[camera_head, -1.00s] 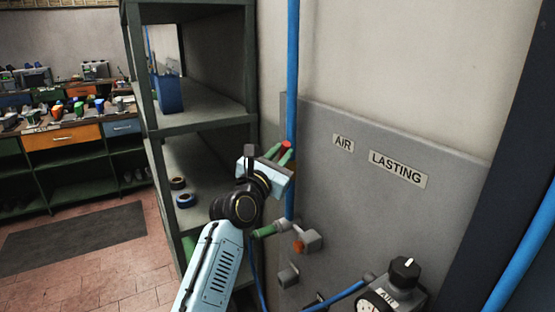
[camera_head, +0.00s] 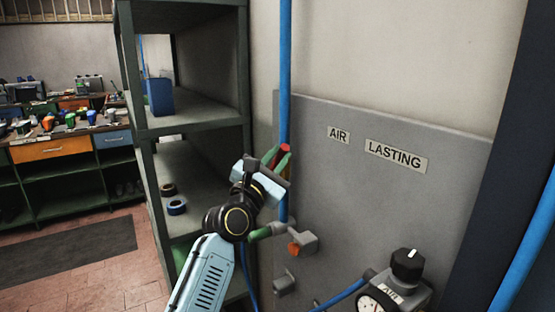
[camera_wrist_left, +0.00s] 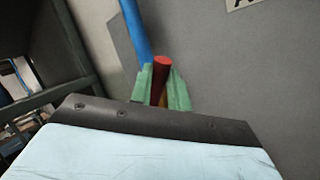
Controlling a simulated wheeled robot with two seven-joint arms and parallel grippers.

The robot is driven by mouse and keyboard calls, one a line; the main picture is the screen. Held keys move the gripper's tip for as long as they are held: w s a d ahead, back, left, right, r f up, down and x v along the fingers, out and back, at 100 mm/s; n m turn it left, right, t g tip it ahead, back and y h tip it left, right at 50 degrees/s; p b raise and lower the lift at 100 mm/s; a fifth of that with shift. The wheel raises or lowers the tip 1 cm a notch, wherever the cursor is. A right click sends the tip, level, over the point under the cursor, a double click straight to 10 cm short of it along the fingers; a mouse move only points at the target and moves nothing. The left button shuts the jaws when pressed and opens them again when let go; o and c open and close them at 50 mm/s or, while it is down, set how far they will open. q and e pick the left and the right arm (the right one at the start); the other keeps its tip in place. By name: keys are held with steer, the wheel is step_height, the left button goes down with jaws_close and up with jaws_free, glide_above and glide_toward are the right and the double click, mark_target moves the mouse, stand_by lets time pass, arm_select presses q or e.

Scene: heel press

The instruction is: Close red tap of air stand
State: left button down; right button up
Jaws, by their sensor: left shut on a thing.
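The red tap handle (camera_head: 285,149) is a short red bar in front of the blue vertical pipe on the grey air stand panel (camera_head: 440,190). My left gripper (camera_head: 277,156) has its green fingers on both sides of the handle and is shut on it. In the left wrist view the red handle (camera_wrist_left: 161,68) stands up between the green fingers (camera_wrist_left: 162,90), with an orange part below. Where the handle joins the stand is hidden by my gripper. My right gripper is not in view.
The blue pipe (camera_head: 285,70) runs down beside the handle. Below are a grey fitting with an orange-red part (camera_head: 294,249) and a gauge with a black knob (camera_head: 407,265). A green-framed shelf (camera_head: 190,130) stands close on the left.

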arm_select(q)
steer(key=c, duration=1.3)
jaws_free()
steer(key=v, duration=1.3)
steer(key=shift+s, duration=0.25)
steer(key=shift+c, duration=0.5)
